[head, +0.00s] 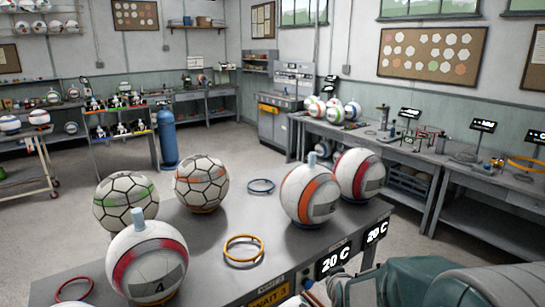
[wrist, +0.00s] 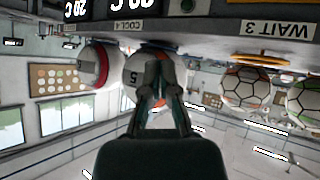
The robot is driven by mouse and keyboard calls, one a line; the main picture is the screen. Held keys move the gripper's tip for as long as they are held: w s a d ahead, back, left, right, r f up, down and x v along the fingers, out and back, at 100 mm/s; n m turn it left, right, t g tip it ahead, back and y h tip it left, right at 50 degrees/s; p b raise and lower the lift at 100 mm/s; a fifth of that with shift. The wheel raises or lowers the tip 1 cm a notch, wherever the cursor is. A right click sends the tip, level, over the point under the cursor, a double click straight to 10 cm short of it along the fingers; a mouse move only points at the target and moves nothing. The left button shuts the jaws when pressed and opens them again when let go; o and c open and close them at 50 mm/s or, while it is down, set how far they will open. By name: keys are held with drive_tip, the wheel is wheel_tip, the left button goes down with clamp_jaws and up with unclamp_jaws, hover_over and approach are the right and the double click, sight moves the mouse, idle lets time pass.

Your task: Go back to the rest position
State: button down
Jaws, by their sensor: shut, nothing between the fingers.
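My gripper (wrist: 158,66) is shut and empty in the wrist view, which hangs upside down. In that view the orange-banded ball (wrist: 132,66) is behind the fingers, partly hidden by them; I cannot tell the gap. In the head view part of my teal arm shows at the lower right, and the fingertips are not clear. The orange-banded ball (head: 310,195) and a dark red-banded ball (head: 359,174) sit at the right of the grey table (head: 210,255). A red-and-white ball (head: 147,266) is at the front left, with two hexagon-patterned balls (head: 126,199) (head: 202,182) behind it.
An orange ring (head: 243,250), a blue ring (head: 261,186) and a red ring (head: 73,290) lie on the table. Two displays reading 20 C (head: 333,260) (head: 376,232) are on the front edge. A side bench (head: 440,155) stands at the right. Open floor lies behind the table.

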drive_tip(key=s+r+g, duration=0.1)
drive_tip(key=s+r, duration=0.2)
drive_tip(key=s, duration=0.6)
drive_tip(key=s+r+m+g, duration=0.1)
drive_tip(key=s+r, duration=0.3)
drive_tip(key=s, duration=0.5)
drive_tip(key=s+r+m+g, duration=0.1)
drive_tip(key=s+r+g, duration=0.2)
drive_tip(key=s, duration=0.7)
drive_tip(key=shift+r, duration=0.75)
